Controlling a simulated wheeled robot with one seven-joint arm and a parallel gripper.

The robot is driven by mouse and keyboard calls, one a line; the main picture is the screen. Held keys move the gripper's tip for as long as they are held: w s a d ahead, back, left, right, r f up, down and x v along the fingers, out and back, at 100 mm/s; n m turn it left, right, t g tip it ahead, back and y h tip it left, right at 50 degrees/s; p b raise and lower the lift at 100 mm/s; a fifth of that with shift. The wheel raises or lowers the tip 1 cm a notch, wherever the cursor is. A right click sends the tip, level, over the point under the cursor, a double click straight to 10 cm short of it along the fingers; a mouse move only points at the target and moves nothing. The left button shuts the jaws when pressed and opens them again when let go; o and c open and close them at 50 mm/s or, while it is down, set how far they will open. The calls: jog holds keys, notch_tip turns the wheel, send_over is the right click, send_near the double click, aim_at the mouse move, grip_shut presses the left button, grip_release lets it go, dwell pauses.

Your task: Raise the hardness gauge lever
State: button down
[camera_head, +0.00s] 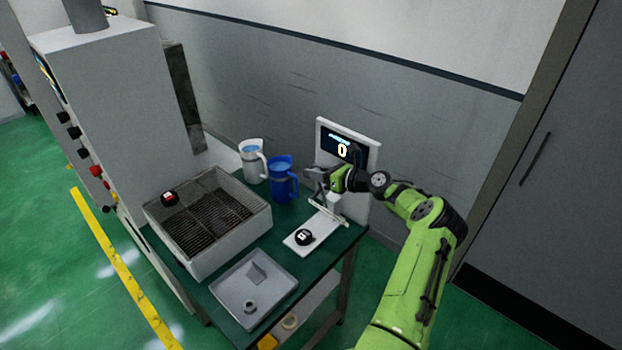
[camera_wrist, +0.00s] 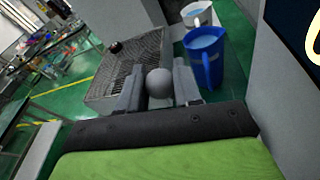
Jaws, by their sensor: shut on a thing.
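The hardness gauge (camera_head: 375,150) stands at the table's back right. It has a white upright panel, a dark screen (camera_head: 335,143) reading 0, and a flat white base (camera_head: 322,232) with a small black round piece (camera_head: 304,237) on it. My gripper (camera_head: 316,178) is in front of the panel, above the base. In the wrist view, its two grey fingers are shut on a grey ball-shaped lever knob (camera_wrist: 159,83), one finger on each side. The rest of the lever is mostly hidden by my gripper, so its angle is hard to tell.
A blue pitcher (camera_head: 283,182) and a white pitcher (camera_head: 252,163) stand just left of the gauge. A grey box with a grate (camera_head: 235,243) and a grey tray (camera_head: 285,283) with small parts sit further left and in front. The wall is close behind.

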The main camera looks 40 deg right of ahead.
jog(key=shift+d, duration=0.6)
jog(key=c, duration=0.8)
grip_release()
jog(key=shift+w+d, duration=0.1)
jog(key=shift+r, duration=0.1)
jog(key=b+v, duration=0.1)
jog(key=v, duration=1.4)
jog(key=shift+s+b, duration=0.3)
jog(key=shift+s, duration=0.15)
